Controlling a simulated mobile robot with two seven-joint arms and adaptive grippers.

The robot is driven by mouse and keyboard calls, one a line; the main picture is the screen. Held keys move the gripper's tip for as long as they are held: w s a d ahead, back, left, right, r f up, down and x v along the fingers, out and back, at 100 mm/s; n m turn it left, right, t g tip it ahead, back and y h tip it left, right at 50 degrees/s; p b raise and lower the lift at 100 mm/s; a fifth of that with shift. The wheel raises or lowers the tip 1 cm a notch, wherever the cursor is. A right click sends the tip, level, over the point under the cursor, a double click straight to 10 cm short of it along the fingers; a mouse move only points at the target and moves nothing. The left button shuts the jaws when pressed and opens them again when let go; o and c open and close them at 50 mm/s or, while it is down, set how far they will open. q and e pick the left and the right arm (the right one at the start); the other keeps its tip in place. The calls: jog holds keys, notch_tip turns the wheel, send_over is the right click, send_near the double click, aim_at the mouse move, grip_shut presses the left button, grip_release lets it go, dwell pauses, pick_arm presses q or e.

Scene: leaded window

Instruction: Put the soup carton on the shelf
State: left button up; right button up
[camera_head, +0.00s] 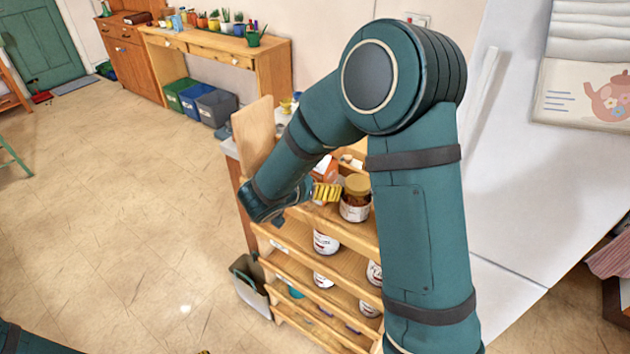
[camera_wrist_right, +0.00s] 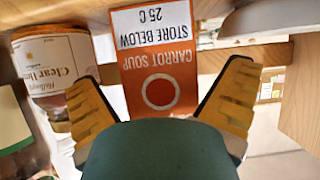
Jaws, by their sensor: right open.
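The soup carton (camera_wrist_right: 158,75), orange with a white band, stands between my right gripper's yellow fingers in the right wrist view, where its print is upside down. Its orange and white top also shows in the head view (camera_head: 325,166), partly hidden by my arm. My right gripper (camera_head: 326,192) is open, its fingers (camera_wrist_right: 165,110) on either side of the carton; I cannot tell whether they touch it. The wooden shelf unit (camera_head: 345,262) has several tiers. Of my left arm only a piece shows at the bottom left, with a small yellow bit (camera_head: 205,351), perhaps a fingertip.
A jar with a tan lid (camera_head: 356,198) stands right beside the carton; a labelled jar (camera_wrist_right: 52,62) shows close to one finger. White-labelled containers (camera_head: 325,243) stand on lower tiers. A grey bin (camera_head: 250,284) is by the shelf's left side.

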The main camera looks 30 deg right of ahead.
jog(key=p+v, duration=0.2)
jog(key=v, duration=1)
jog(key=w+a+f+n+t+y, duration=0.1)
jog(key=a+f+n+y, duration=0.3)
jog(key=f, duration=0.5)
jog(key=w+a+f+n+t+y, duration=0.25)
jog(key=f+y, duration=0.25)
jog(key=f, duration=0.4)
jog(key=s+a+f+n+g+y, duration=0.2)
jog(key=s+f+g+y, duration=0.1)
jog(key=s+f, duration=0.2)
jog(key=s+a+f+n+g+y, duration=0.2)
jog(key=s+f, duration=0.3)
jog(key=s, duration=0.4)
jog(key=shift+s+a+n+g+y, duration=0.25)
jog(key=shift+a+n+g+y, duration=0.1)
jog(key=shift+a+g+y, duration=0.4)
jog(key=shift+f, duration=0.1)
jog(key=shift+s+f+b, duration=0.2)
jog(key=shift+f+b, duration=0.5)
jog(key=shift+b, duration=0.1)
